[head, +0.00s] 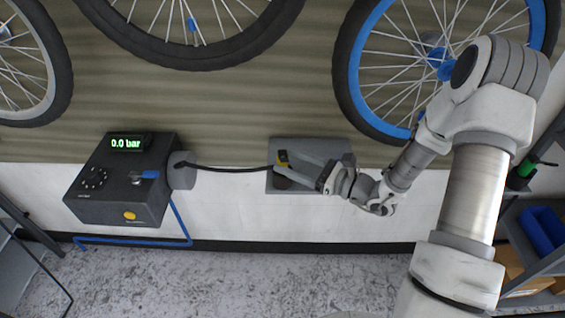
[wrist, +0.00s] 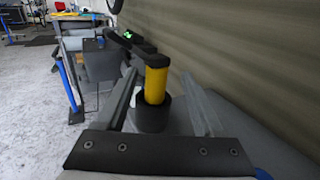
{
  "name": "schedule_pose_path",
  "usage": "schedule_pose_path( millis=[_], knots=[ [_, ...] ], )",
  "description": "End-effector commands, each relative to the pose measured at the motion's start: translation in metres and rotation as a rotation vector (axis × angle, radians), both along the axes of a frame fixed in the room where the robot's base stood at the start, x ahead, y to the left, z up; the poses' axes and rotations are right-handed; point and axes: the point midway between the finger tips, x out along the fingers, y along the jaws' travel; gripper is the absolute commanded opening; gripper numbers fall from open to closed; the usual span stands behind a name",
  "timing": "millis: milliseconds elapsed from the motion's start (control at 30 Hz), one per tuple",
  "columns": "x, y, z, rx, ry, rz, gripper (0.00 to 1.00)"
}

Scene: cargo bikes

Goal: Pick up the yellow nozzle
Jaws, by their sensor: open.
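The yellow nozzle (wrist: 155,84) stands upright in a dark round holder (wrist: 151,117) in the wrist view. In the head view only a small part of the nozzle (head: 283,157) shows at the left end of the grey shelf plate (head: 315,147). A black hose (head: 232,169) runs left from it to the pump box. My gripper (head: 285,168) is open, with one finger on each side of the nozzle; it also shows in the wrist view (wrist: 160,88). I cannot tell whether either finger touches the nozzle.
A dark pump box (head: 120,180) with a green "0.0 bar" display stands left of the shelf plate. Bike wheels hang above, one with a blue rim (head: 352,75) near my arm. Shelving with a blue bin (head: 545,232) is at the right. The floor in front is clear.

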Motion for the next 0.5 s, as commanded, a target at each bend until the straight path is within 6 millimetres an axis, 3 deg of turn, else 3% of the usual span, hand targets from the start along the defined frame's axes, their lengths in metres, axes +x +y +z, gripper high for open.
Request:
schedule_pose_path(
  millis=[500],
  knots=[
    [0.023, 0.049, -0.004, 0.000, 0.000, 0.001, 0.69]
  ],
)
